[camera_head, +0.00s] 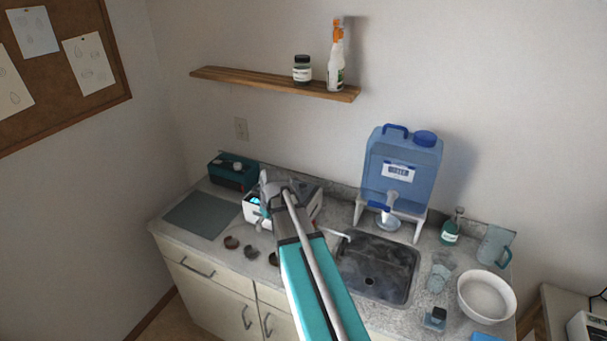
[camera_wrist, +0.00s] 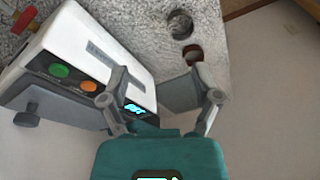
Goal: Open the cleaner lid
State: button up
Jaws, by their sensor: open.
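The cleaner is a white box with a grey top (camera_head: 307,190), at the back of the counter and partly hidden by my arm. In the wrist view, its white body (camera_wrist: 68,52) fills the upper left, with a green button, an orange button and a lit blue display. A grey knob (camera_wrist: 27,118) sticks out at its side. I cannot make out the lid's edge or whether it is shut. My gripper (camera_head: 270,190) is in front of and over the cleaner. In the wrist view the gripper (camera_wrist: 157,82) has its fingers apart, empty, close to the display end; contact is unclear.
Several small round dark items (camera_head: 251,250) lie on the counter in front of the cleaner. A sink (camera_head: 378,265) and blue water container (camera_head: 400,165) are to the right. A teal box (camera_head: 232,172) and grey mat (camera_head: 201,216) are to the left. A wooden shelf (camera_head: 270,83) hangs above.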

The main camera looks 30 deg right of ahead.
jog(key=w+d+r+t+p, duration=0.1)
jog(key=w+d+r+p, duration=0.3)
jog(key=d+r+p, duration=0.55)
jog(key=t+p, duration=0.1)
send_near(303, 186)
jog(key=v, duration=0.4)
jog(key=shift+s+a+r+n, duration=0.1)
jog(key=shift+s+a+n, duration=0.1)
jog(key=shift+n, duration=0.1)
jog(key=b+x, duration=0.8)
jog(key=x, duration=0.1)
jog(key=b+x, duration=0.4)
jog(key=shift+w+d+f+b, duration=0.25)
jog(key=shift+w+f+b, duration=0.05)
jog(key=shift+f+b, duration=0.05)
